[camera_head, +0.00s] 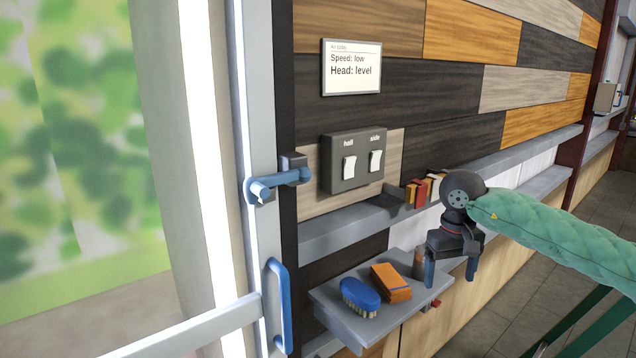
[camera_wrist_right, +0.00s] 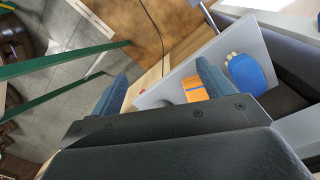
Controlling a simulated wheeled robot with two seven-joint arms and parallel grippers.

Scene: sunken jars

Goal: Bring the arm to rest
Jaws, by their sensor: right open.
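My right arm (camera_head: 560,232), in a green quilted sleeve, reaches in from the right in the head view. Its gripper (camera_head: 451,277) points down with blue fingers apart and nothing visible between them. It hangs by the right end of a small grey shelf (camera_head: 345,327). The right wrist view shows the open fingers (camera_wrist_right: 160,92) with the shelf (camera_wrist_right: 180,78) beyond them. My left gripper is not in view.
A blue brush (camera_head: 360,297) and an orange block (camera_head: 391,282) lie on the shelf. A switch box (camera_head: 353,186) and a sign (camera_head: 351,68) are on the wall. Several small books (camera_head: 418,192) stand on a ledge. A door with blue handles (camera_head: 279,306) is at left.

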